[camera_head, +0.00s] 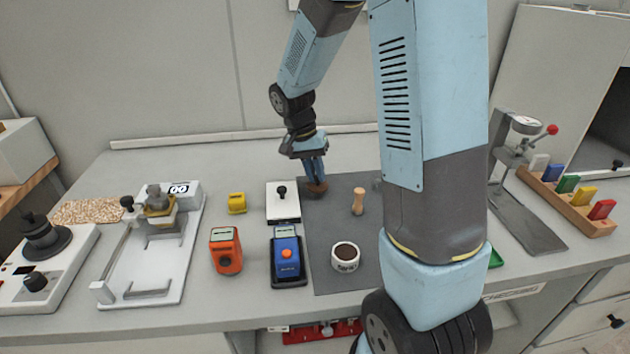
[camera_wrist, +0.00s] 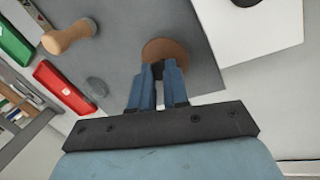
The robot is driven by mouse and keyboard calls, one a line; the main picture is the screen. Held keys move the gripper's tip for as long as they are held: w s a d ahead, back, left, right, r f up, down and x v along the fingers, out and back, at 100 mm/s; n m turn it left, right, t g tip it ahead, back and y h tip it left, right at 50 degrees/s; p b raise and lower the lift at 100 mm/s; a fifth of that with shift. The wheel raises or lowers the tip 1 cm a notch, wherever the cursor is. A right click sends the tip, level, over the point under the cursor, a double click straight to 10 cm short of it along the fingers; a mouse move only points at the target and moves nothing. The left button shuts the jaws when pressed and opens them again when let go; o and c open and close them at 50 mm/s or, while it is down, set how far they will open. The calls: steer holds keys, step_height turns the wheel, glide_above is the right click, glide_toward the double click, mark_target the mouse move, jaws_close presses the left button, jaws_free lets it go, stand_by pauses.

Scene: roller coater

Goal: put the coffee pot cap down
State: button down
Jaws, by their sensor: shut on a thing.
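The coffee pot cap is a brown round piece (camera_head: 317,188) near the back left of the dark grey mat (camera_head: 335,222). In the wrist view the cap (camera_wrist: 170,46) is a brown disc just past my fingertips. My gripper (camera_head: 315,177) points down from above and is shut on the cap's dark knob. It also shows in the wrist view (camera_wrist: 160,70), where the blue fingers cover part of the cap. The cap is at or very close to the mat; I cannot tell whether it touches. I cannot make out a coffee pot.
A white box with a black knob (camera_head: 283,210) stands just left of the cap. A wooden handle (camera_head: 358,202) stands to its right, and a white cup with dark contents (camera_head: 345,258) is in front. The middle of the mat is clear. My arm hides the mat's right side.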

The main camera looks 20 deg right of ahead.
steer(key=shift+f, duration=1.25)
steer(key=c, duration=1.1)
jaws_free()
steer(key=v, duration=1.2)
steer(key=s+d+r+n+t+y, duration=0.1)
steer(key=s+r+n+t, duration=0.2)
steer(key=s, duration=0.8)
steer(key=s+d+r+n+t+y, duration=0.1)
steer(key=s+r+n+t, duration=0.2)
steer(key=s+r, duration=0.5)
steer(key=shift+s+d+n+t+y, duration=0.35)
steer(key=shift+s+t, duration=0.35)
steer(key=shift+s, duration=1.55)
